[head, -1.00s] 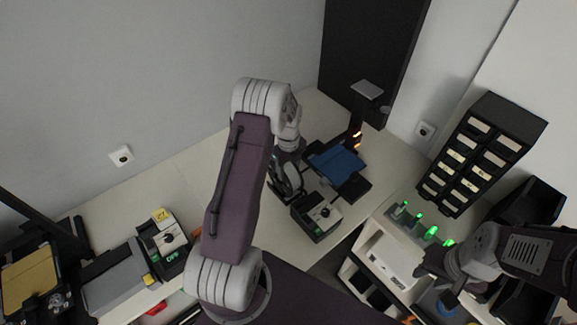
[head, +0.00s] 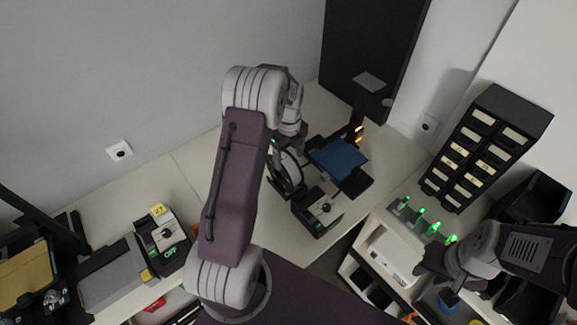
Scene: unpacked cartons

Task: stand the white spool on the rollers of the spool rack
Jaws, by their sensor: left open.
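The white spool (head: 291,168) stands on edge on the bench, behind and left of a small dark device, seen partly behind my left arm. A dark curved shape lies around it, and I cannot clearly tell the spool rack and its rollers apart from it. My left gripper (head: 290,143) is open, just above and behind the spool, with its fingers mostly hidden by its own wrist. I cannot tell whether it touches the spool. My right gripper (head: 436,268) is at the lower right, over the shelf unit, far from the spool; its jaws are unclear.
A printer with a blue bed (head: 338,158) stands right of the spool. The small dark device (head: 318,210) is in front. A black drawer cabinet (head: 487,148) and green-lit posts (head: 421,224) are at right. Bench between left printer and my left arm is partly clear.

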